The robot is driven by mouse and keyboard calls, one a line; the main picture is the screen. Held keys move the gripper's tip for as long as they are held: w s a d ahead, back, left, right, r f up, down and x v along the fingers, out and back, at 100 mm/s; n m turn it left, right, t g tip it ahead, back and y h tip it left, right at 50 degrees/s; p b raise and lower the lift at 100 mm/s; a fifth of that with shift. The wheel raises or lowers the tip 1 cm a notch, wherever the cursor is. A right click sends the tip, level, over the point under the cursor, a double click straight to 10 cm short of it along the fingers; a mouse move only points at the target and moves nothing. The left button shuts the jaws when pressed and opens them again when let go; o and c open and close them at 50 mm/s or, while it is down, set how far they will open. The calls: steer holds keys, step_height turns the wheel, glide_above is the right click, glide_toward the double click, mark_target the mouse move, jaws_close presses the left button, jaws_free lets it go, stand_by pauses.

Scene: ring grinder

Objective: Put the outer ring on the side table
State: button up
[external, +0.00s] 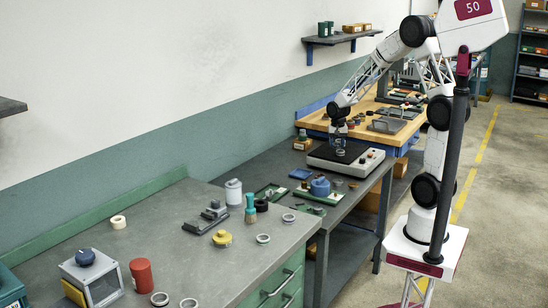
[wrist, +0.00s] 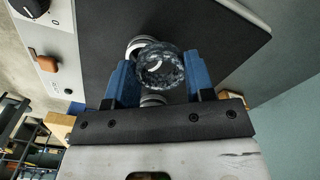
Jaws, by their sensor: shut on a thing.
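My gripper (external: 339,140) is over the grinder's black plate (external: 348,152). In the wrist view my gripper's blue fingers (wrist: 160,74) are shut on a dark, mottled, round ring-like thing (wrist: 162,68). It looks like the outer ring, but I cannot be sure. Shiny metal rings show behind it, one above (wrist: 138,44) and one below (wrist: 152,100), partly hidden. The held thing is hard to make out in the external view. Two tables could be the side table: a grey bench (external: 150,245) in front and a wooden-topped table (external: 318,120) behind.
The grinder (external: 325,164) has a pale body with knobs. A blue part (external: 320,186) stands on a green tray near the grinder.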

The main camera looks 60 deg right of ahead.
steer(key=w+a+f+n, duration=0.2)
steer(key=w+a, duration=0.5)
steer(key=w, duration=0.4)
steer(key=w+a+f+n, duration=0.3)
steer(key=w+a, duration=0.4)
steer(key=w, duration=0.4)
steer(key=w+a+f+n, duration=0.3)
steer(key=w+a+f, duration=0.2)
steer(key=w+a, duration=0.3)
steer(key=shift+w, duration=1.5)
steer(key=shift+d, duration=0.15)
steer(key=shift+d, duration=3.4)
steer(key=shift+a, duration=3.5)
